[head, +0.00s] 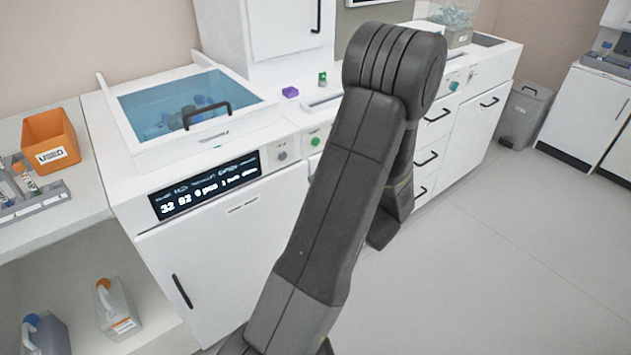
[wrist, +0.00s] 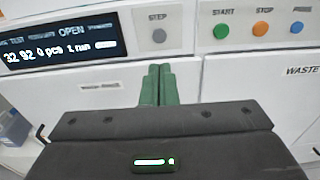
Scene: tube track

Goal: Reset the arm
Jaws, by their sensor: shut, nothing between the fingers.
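My gripper (wrist: 158,85) shows in the wrist view as two green fingers side by side, shut with nothing between them. It points at the white front of the machine, below the row of buttons. I cannot tell whether the fingertips touch that front. In the head view my dark grey arm rises through the middle and bends down again at the top; the gripper's fingers are hidden there.
The white machine (head: 240,225) has a lit display (wrist: 62,45), a grey STEP button (wrist: 159,35), and green START (wrist: 221,31), orange STOP (wrist: 260,29) and blue PAUSE (wrist: 297,27) buttons. An orange bin (head: 50,140) stands at left. Floor (head: 500,260) at right is clear.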

